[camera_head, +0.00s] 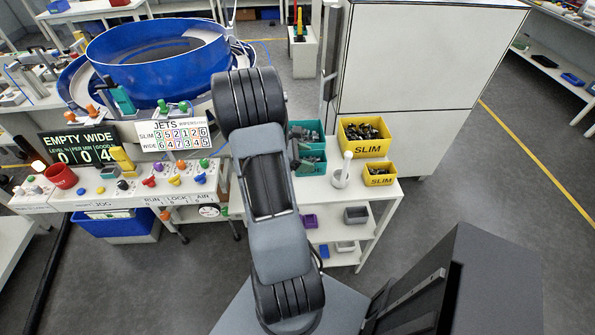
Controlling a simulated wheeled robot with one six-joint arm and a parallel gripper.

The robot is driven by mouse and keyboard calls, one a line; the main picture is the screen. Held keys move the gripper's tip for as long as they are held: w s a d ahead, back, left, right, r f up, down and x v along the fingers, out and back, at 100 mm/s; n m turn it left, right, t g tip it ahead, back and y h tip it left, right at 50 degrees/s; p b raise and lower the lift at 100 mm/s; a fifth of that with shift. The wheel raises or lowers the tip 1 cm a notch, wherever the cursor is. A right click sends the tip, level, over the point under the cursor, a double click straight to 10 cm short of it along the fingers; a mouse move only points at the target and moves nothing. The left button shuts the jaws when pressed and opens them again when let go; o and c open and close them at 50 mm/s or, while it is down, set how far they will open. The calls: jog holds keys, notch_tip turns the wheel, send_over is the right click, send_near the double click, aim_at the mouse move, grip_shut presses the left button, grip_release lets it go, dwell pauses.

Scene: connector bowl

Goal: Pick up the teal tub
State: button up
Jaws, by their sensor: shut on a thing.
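Two teal containers with dark parts in them show just right of my arm on the white bench, a rear one (312,129) and a nearer teal tub (313,167). My arm hides their left sides. A small dark part of my gripper (296,160) shows at the left edge of the nearer tub. It is shut on that tub's left side, but the fingertips are mostly hidden behind my arm. I cannot tell whether the tub is clear of the bench.
A large yellow SLIM bin (362,148) and a small yellow SLIM tub (379,181) stand to the right. A white cabinet (415,60) rises behind. A blue bowl feeder (150,65) and control panel are left.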

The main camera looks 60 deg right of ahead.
jog(key=s+d+r+b, duration=0.1)
jog(key=s+d+r, duration=0.5)
jog(key=d, duration=0.3)
jog(key=shift+r, duration=0.2)
dwell(0.8)
